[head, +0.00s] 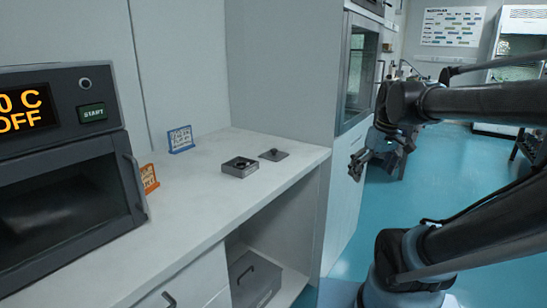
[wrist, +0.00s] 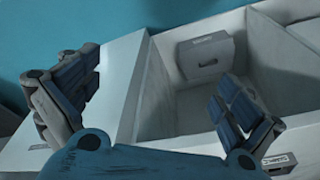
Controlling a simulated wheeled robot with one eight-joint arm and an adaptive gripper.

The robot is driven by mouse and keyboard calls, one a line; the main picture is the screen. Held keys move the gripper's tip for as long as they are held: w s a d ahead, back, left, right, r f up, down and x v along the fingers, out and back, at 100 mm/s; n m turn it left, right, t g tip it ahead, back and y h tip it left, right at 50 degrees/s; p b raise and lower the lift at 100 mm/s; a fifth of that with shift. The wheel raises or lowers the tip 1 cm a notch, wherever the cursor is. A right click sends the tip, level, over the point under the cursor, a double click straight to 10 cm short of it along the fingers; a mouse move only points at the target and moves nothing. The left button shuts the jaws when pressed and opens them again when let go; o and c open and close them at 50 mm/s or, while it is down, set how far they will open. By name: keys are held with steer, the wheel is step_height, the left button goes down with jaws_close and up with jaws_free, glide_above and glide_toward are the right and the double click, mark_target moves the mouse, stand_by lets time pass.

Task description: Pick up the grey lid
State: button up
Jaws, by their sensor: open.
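The grey lid (head: 273,154) is a small flat dark-grey plate with a knob, lying on the white counter near its right edge. Just left of it sits a small grey box (head: 239,167) with a dark round opening on top. My gripper (head: 360,165) is to the right of the counter, over the floor and apart from the lid. In the wrist view my gripper (wrist: 155,100) is open with nothing between its fingers. The lid does not show in the wrist view.
A dark oven (head: 70,170) stands at the left of the white counter (head: 200,205). A blue sign (head: 181,139) and an orange sign (head: 149,178) stand behind. A tall cabinet (head: 290,75) rises beyond the lid. An open shelf below holds a grey drawer box (head: 254,281), also in the wrist view (wrist: 206,58).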

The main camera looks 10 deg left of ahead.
steer(key=w+a+r+n+g+y, duration=0.1)
steer(key=w+a+r+n, duration=0.6)
steer(key=w+a+r, duration=0.5)
steer(key=n+g, duration=0.1)
steer(key=n, duration=0.6)
glide_toward(276, 150)
steer(key=shift+y, duration=0.5)
steer(key=x, duration=0.9)
steer(key=shift+w+d+f, duration=0.2)
steer(key=shift+d+f, duration=0.05)
steer(key=shift+f, duration=0.05)
steer(key=shift+c, duration=0.6)
steer(key=c, duration=1.4)
steer(key=shift+o, duration=0.2)
